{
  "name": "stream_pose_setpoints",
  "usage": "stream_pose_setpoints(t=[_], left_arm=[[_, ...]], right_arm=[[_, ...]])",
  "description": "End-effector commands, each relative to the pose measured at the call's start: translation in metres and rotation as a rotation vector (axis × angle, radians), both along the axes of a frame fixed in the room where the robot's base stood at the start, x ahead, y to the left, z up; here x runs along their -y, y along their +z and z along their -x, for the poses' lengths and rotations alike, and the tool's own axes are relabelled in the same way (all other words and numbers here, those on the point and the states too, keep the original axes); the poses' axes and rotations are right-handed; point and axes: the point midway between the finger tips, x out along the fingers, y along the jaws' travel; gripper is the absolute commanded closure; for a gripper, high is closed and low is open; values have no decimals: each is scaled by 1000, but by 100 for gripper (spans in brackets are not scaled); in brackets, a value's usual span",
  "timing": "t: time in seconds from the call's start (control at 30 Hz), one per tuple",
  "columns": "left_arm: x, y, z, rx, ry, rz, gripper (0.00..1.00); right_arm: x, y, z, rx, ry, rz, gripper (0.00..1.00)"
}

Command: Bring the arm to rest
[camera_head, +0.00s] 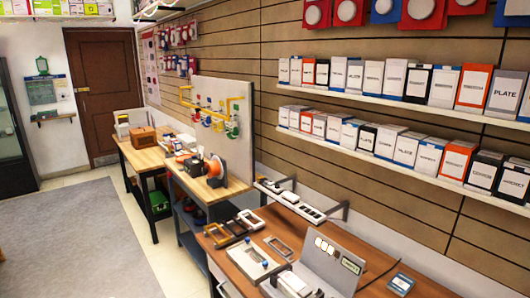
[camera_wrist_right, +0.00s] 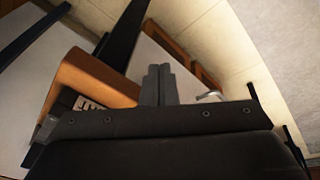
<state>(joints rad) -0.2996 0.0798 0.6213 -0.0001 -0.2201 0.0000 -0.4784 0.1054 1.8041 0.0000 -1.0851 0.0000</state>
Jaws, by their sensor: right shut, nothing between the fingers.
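My right gripper (camera_wrist_right: 159,74) shows in the right wrist view. Its two dark grey fingers are together in the middle of the picture, with nothing between them. The dark wrist body fills the bottom of that view. No arm or gripper of mine can be made out in the head view. My left gripper is in neither view.
In the head view a brown-topped table (camera_head: 228,263) with frames and boxes stands at the front. Shelves (camera_head: 375,98) of boxes line the right wall. Open grey floor (camera_head: 75,245) lies at left, before a brown door (camera_head: 103,88).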

Motion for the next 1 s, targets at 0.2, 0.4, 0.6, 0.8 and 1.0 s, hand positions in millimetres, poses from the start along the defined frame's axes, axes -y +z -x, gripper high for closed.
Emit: stream_pose_setpoints(t=[0.2, 0.4, 0.6, 0.8, 1.0], left_arm=[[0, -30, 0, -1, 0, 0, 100], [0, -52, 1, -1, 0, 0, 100], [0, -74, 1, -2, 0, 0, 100], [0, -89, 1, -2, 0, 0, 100], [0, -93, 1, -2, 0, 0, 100]], right_arm=[[1, -109, 24, -42, -2, -12, 100], [-1, -191, 60, -75, -2, -22, 100], [-5, -260, 106, -109, -1, -32, 100], [-10, -301, 147, -132, 1, -40, 100], [-12, -314, 166, -141, 2, -43, 100]])
